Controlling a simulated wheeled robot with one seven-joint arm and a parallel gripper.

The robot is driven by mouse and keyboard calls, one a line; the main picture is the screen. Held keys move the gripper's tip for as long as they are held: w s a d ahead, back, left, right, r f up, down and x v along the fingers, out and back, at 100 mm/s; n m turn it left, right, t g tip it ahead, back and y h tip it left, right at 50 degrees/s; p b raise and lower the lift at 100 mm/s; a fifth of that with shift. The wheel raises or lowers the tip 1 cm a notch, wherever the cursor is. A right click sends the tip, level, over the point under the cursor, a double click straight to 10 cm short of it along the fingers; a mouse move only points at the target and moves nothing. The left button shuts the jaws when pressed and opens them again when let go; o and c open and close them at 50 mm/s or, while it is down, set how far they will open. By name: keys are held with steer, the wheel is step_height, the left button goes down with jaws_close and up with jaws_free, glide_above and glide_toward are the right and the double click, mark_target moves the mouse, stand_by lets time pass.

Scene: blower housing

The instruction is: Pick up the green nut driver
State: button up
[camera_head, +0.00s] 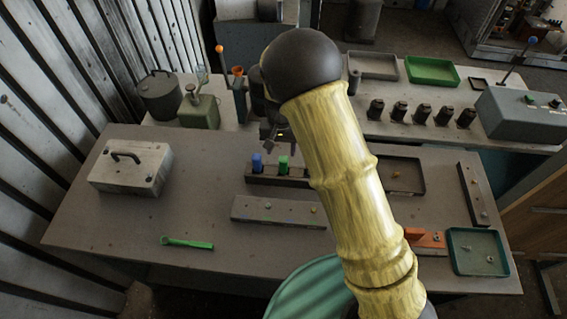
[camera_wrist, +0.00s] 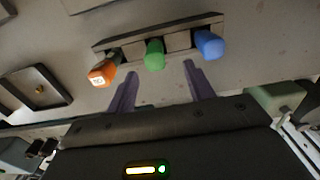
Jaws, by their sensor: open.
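The green nut driver (camera_head: 283,164) stands in a dark rack (camera_head: 262,181), just right of the blue driver (camera_head: 256,163). In the wrist view the green handle (camera_wrist: 154,55) sits between the blue handle (camera_wrist: 209,44) and an orange handle (camera_wrist: 102,74). My gripper (camera_wrist: 160,74) is open and empty; its fingertips lie to either side of the green handle in the picture, apart from it. In the head view my gripper (camera_head: 279,147) hangs at the rack, just above and behind the green handle. My arm hides the rack's right end there.
A grey bar (camera_head: 278,211) with small fittings lies in front of the rack. A green wrench (camera_head: 187,243) and a light box with a handle (camera_head: 131,168) lie at left. A dark tray (camera_head: 402,174) is at right, with a green tray (camera_head: 478,251) nearer. The front left table is mostly clear.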

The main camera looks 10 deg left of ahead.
mark_target(282, 159)
step_height(282, 159, down, 4)
steer(key=shift+f+p, duration=0.1)
steer(key=shift+p, duration=0.4)
steer(key=shift+d+f+p, duration=0.2)
steer(key=shift+f+p, duration=0.25)
steer(key=shift+p, duration=0.15)
steer(key=f+p, duration=0.1)
steer(key=f, duration=0.2)
steer(key=shift+d+p, duration=0.2)
steer(key=shift+p, duration=0.2)
steer(key=shift+f, duration=0.6)
